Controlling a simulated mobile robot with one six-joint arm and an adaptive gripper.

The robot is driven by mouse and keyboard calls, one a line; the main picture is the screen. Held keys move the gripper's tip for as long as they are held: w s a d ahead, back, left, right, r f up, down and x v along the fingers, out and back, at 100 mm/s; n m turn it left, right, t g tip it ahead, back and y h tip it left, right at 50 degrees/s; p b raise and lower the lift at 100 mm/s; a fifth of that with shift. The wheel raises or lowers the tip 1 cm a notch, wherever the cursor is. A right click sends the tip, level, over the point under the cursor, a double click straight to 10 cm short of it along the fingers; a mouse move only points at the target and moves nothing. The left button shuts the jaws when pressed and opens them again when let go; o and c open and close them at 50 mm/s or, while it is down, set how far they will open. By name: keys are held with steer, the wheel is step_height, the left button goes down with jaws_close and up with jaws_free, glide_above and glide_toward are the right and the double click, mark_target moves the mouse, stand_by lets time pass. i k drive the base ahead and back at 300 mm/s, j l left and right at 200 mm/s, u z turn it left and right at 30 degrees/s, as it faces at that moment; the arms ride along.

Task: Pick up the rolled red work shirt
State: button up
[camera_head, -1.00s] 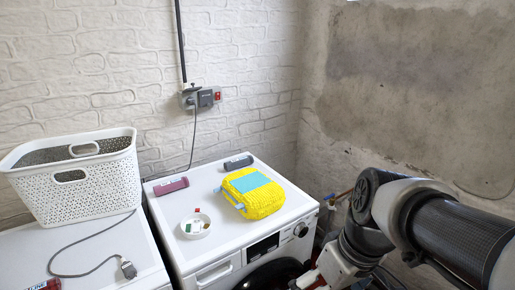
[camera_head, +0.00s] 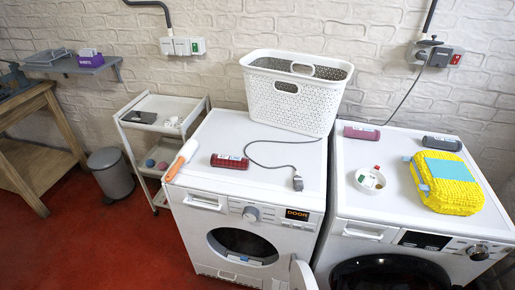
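A red roll with pale lettering (camera_head: 230,161), which fits the rolled red work shirt, lies on its side on top of the left washing machine (camera_head: 215,133). It is left of a grey cable and apart from an orange-and-white long object. A similar maroon roll (camera_head: 361,132) lies at the back of the right machine's top (camera_head: 400,165), and a dark grey roll (camera_head: 441,143) lies right of it. My gripper is not in view.
A white perforated basket (camera_head: 310,108) stands at the back of the left machine. The cable with a plug (camera_head: 297,183) lies in front of it. The orange-and-white object (camera_head: 182,160) is at the left edge. A white dish (camera_head: 370,180) and yellow bundle (camera_head: 447,185) sit on the right machine.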

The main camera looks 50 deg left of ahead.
mark_target(217, 160)
steer(key=u, duration=2.05)
steer(key=i+j+z, duration=0.15)
steer(key=i+j, duration=0.15)
steer(key=i+j+z, duration=0.2)
steer(key=j, duration=0.25)
steer(key=i+j+z, duration=0.15)
steer(key=i+j, duration=0.2)
steer(key=i+j+z, duration=0.2)
steer(key=j, duration=0.3)
steer(key=i+z, duration=0.2)
steer(key=i, duration=0.4)
